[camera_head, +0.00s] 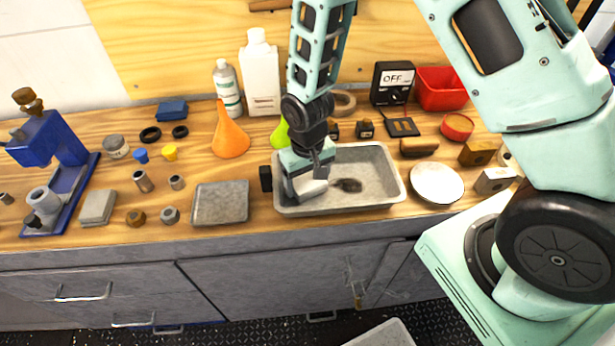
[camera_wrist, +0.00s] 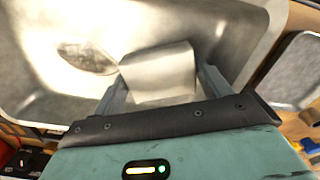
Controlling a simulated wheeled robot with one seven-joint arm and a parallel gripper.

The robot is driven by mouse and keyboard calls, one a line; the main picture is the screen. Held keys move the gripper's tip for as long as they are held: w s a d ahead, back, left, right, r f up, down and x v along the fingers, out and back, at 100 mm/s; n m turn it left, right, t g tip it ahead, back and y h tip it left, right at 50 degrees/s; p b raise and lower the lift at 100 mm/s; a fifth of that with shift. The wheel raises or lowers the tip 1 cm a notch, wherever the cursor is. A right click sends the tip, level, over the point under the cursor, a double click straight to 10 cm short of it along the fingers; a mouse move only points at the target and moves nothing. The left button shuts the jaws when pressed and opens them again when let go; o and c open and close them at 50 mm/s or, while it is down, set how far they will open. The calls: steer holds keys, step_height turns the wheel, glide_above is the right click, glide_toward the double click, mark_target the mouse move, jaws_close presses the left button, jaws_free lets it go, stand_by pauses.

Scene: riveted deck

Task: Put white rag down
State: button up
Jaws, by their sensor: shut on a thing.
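My gripper (camera_head: 312,190) is shut on the white rag (camera_head: 308,189), over the left part of a grey metal tray (camera_head: 385,195) on the wooden bench. In the wrist view the white rag (camera_wrist: 158,74) sits between the two fingers (camera_wrist: 162,80), with the tray (camera_wrist: 30,70) around and beneath it. A dark brown stain (camera_head: 348,185) marks the tray floor to the right of the rag; it also shows in the wrist view (camera_wrist: 87,58). I cannot tell whether the rag touches the tray floor.
A flat grey tray (camera_head: 220,203) lies left of the tray. A round white-topped dish (camera_head: 436,182) stands close on its right. Behind are an orange funnel (camera_head: 229,138), a white bottle (camera_head: 261,78) and a black OFF meter (camera_head: 392,83).

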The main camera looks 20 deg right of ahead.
mark_target(307, 180)
steer(key=shift+f, duration=0.1)
steer(key=o, duration=0.8)
step_height(307, 180, up, 11)
steer(key=b, duration=0.2)
steer(key=s+a+r+n, duration=0.2)
steer(key=s+r, duration=0.1)
steer(key=s, duration=0.3)
steer(key=s+a+r+n, duration=0.2)
steer(key=s+r, duration=0.1)
steer(key=s, duration=0.4)
steer(key=s+a+r+n, duration=0.2)
steer(key=s+r+n, duration=0.1)
steer(key=s, duration=0.4)
steer(key=shift+a+r+y, duration=0.15)
steer(key=shift+r+y, duration=0.15)
steer(key=shift+r, duration=0.3)
